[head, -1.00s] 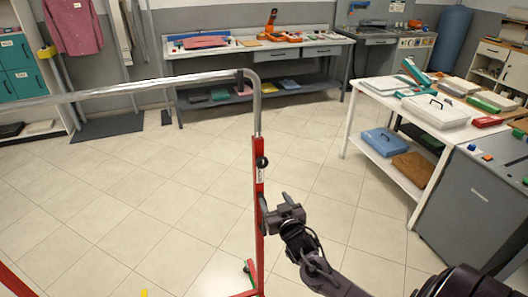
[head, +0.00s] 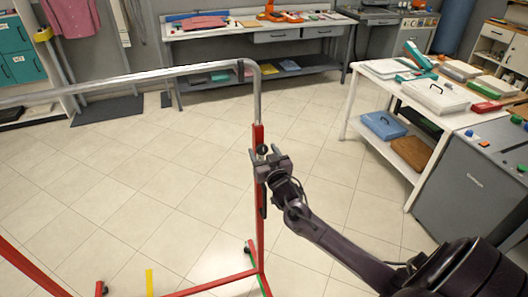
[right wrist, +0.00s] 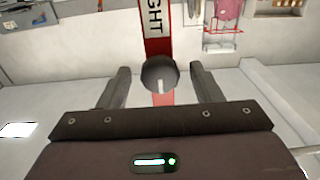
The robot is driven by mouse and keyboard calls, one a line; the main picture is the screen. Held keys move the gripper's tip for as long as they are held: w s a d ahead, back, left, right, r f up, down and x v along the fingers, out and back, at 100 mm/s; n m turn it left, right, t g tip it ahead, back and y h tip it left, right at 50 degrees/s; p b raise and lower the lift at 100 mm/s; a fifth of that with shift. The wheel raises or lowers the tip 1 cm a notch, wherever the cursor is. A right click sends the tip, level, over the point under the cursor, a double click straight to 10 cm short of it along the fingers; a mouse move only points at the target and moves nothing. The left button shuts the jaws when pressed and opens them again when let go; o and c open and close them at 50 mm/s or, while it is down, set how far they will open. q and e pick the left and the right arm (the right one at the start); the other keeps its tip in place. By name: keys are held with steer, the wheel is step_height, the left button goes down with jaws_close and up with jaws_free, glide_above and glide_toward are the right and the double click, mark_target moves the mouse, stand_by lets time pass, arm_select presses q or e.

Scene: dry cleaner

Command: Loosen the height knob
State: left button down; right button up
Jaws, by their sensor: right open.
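The height knob (head: 262,149) is a dark round knob on the red upright post (head: 259,215) of a garment rack. In the right wrist view the knob (right wrist: 159,73) shows end-on with a pale line mark, in front of a red post with a white label that ends in "GHT". My right gripper (head: 269,161) is open at the knob. In the wrist view its two fingers stand on either side of the knob, with a gap visible on each side. My left gripper is not in view.
The rack's silver top bar (head: 150,78) runs left from the post, and its red base (head: 215,284) has casters. A white table (head: 362,92) with cases stands at right, beside a grey cabinet (head: 458,185). A workbench (head: 210,32) is at the back. The tiled floor between is clear.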

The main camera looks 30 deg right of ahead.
steer(key=c, duration=1)
